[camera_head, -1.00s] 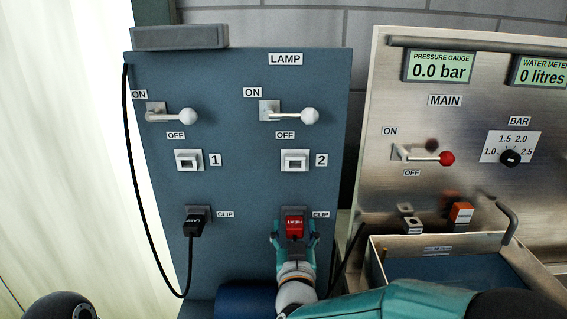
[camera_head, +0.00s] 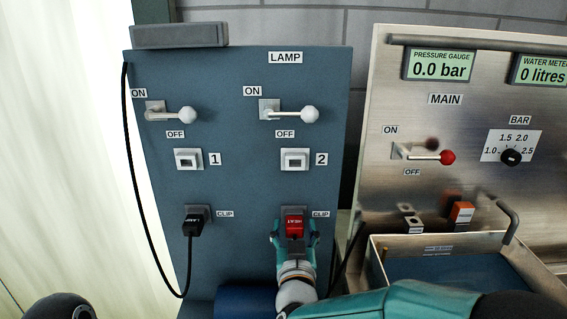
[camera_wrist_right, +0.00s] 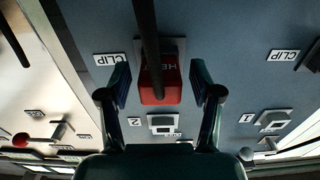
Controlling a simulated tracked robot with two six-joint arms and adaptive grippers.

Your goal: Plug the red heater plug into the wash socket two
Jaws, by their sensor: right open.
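The red heater plug (camera_head: 294,226), lettered HEAT, sits in the right-hand clip on the blue-grey panel. Socket two (camera_head: 295,159), a white square socket marked 2, is straight above it and empty. My right gripper (camera_head: 294,236) is at the plug from below, one finger on each side. In the right wrist view, the plug (camera_wrist_right: 161,88) is between the open fingers (camera_wrist_right: 160,92), with a visible gap on both sides. A dark cable crosses in front of the plug there. Socket two also shows in that view (camera_wrist_right: 163,123). My left gripper is out of view.
A black plug (camera_head: 194,225) with a cable sits in the left clip, below the empty socket 1 (camera_head: 188,159). Two white-knobbed levers (camera_head: 290,113) are above the sockets. At right stands a steel panel with a red-knobbed lever (camera_head: 445,158) and a basin (camera_head: 377,263).

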